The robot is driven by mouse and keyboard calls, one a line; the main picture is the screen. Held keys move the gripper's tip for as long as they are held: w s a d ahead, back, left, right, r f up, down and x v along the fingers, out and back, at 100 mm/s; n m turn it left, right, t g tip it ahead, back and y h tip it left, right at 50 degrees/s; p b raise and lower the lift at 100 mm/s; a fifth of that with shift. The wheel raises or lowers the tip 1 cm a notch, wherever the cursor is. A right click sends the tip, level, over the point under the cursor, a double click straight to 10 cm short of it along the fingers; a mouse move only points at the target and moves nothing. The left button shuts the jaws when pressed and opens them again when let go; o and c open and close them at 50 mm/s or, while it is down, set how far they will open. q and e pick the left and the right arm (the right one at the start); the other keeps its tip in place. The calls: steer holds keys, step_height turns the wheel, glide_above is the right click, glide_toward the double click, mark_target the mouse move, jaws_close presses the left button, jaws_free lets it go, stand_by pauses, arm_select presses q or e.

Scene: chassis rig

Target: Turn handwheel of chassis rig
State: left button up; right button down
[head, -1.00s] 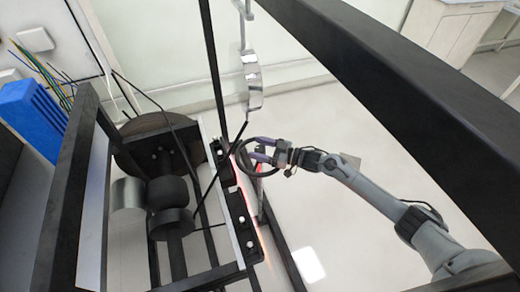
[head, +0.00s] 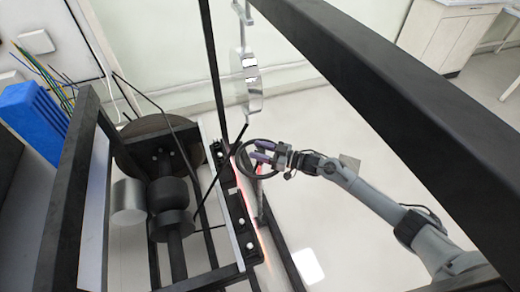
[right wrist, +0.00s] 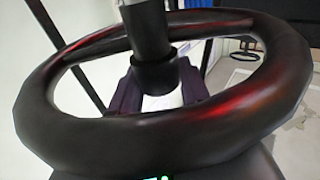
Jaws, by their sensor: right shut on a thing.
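The handwheel is a black ring (head: 241,173) near the middle of the head view, on the right side of the chassis rig (head: 205,228). My right gripper (head: 262,157) reaches it from the right, with its purple fingers at the rim, and is shut on it. In the right wrist view the handwheel rim (right wrist: 160,140) fills most of the picture, with its dark hub and shaft (right wrist: 155,60) in the middle. Dark purple finger parts (right wrist: 125,95) show behind the hub. The exact contact is hidden. My left gripper is not in view.
A black frame with a dark disc (head: 140,145) and cylinders stands at left. A thin black bar (head: 215,180) slants close to the handwheel. A blue box (head: 38,118) with wires is at far left. A thick black beam (head: 390,95) crosses the upper right.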

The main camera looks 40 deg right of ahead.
steer(key=m+t+h+p, duration=0.1)
steer(key=h+p, duration=0.1)
steer(key=p, duration=0.1)
steer(key=m+h+p, duration=0.2)
steer(key=h+p, duration=0.1)
steer(key=m+t+h+p, duration=0.1)
steer(key=m+h+p, duration=0.1)
steer(key=p, duration=0.1)
steer(key=shift+a+r+t, duration=0.15)
steer(key=shift+r+t, duration=0.15)
steer(key=m+h+p, duration=0.1)
steer(key=m+h, duration=0.1)
steer(key=h, duration=0.2)
steer(key=shift+f, duration=0.15)
steer(key=shift+f+m+g+h+p, duration=0.1)
steer(key=shift+m+g+h+p, duration=0.35)
steer(key=shift+m+h, duration=1.2)
steer(key=shift+h, duration=0.35)
steer(key=c, duration=0.6)
jaws_free()
